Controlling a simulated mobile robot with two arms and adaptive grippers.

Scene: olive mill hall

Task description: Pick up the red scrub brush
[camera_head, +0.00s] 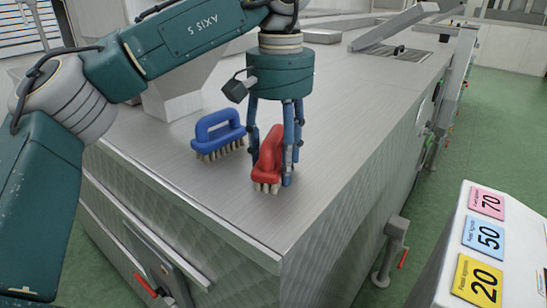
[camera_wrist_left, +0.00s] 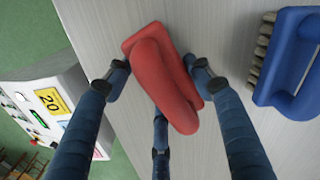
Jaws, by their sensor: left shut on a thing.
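The red scrub brush (camera_head: 267,165) is upright on the metal machine top (camera_head: 210,200), bristles down, near the front edge. My left gripper (camera_head: 274,165) points straight down over it, with its blue fingers shut around the brush. In the left wrist view the red brush (camera_wrist_left: 162,75) lies between the fingers (camera_wrist_left: 160,85), one on each side and a third below. I cannot tell whether its bristles still touch the metal. My right gripper is in neither view.
A blue scrub brush (camera_head: 219,134) stands close by on the left; it also shows in the left wrist view (camera_wrist_left: 290,60). A white box with numbered labels (camera_head: 490,235) is at the lower right. Bare metal lies right of the gripper, up to the machine's edge.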

